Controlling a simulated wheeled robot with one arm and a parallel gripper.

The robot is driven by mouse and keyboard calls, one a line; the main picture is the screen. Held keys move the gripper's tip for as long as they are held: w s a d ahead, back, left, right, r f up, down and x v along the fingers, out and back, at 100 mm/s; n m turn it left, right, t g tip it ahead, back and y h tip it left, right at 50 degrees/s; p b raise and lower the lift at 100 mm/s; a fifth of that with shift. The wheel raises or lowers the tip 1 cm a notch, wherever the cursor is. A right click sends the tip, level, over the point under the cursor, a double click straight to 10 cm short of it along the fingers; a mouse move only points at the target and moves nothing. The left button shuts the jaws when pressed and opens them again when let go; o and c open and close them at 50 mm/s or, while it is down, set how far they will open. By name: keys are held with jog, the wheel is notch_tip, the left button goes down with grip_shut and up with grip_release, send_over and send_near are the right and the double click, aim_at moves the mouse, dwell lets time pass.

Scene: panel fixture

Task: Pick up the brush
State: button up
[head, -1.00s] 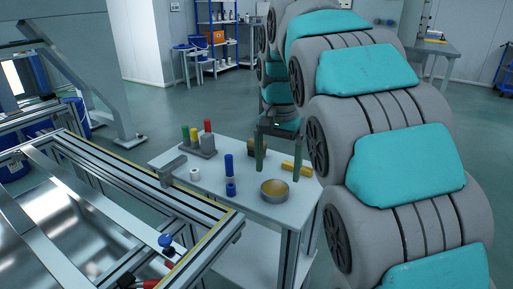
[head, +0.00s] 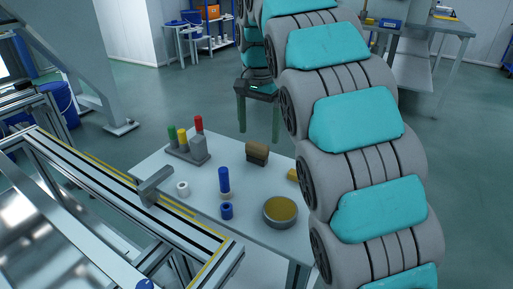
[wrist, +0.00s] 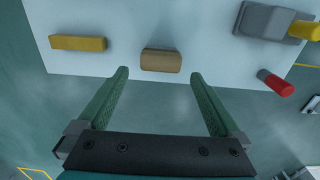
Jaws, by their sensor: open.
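The brush (head: 257,153), a brown block with a darker lower part, stands on the white table (head: 205,190) near its far edge. In the wrist view the brush (wrist: 161,61) shows as a tan block, just beyond the fingertips and roughly centred between them. My gripper (head: 256,128) is open and empty, with its two green fingers pointing down, behind the brush in the head view. The wrist view shows the gripper (wrist: 159,74) with its fingers wide apart and not touching the brush.
A yellow block (wrist: 78,43) lies beside the brush, partly hidden by my arm in the head view. A grey holder (head: 187,152) with coloured pegs, a white ring (head: 183,188), blue cylinders (head: 224,180) and a round tin (head: 280,212) share the table. A metal frame (head: 110,190) borders the left.

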aim_at(257, 144)
jog(key=shift+s+a+f+p, duration=0.1)
jog(key=shift+s+f+p, duration=0.05)
jog(key=shift+f, duration=1.65)
jog(key=shift+s+a+f+p, duration=0.1)
jog(key=shift+s+f+p, duration=0.05)
jog(key=shift+f, duration=1.6)
jog(key=shift+c, duration=0.2)
jog(key=c, duration=1.3)
jog(key=shift+r, duration=0.2)
jog(key=shift+w+r, duration=0.1)
jog(key=shift+r, duration=1.5)
jog(key=s, duration=0.5)
jog(key=s+r+b, duration=0.1)
jog(key=s, duration=0.4)
jog(key=s+a+b, duration=0.1)
jog(key=s, duration=0.5)
jog(key=shift+r, duration=0.25)
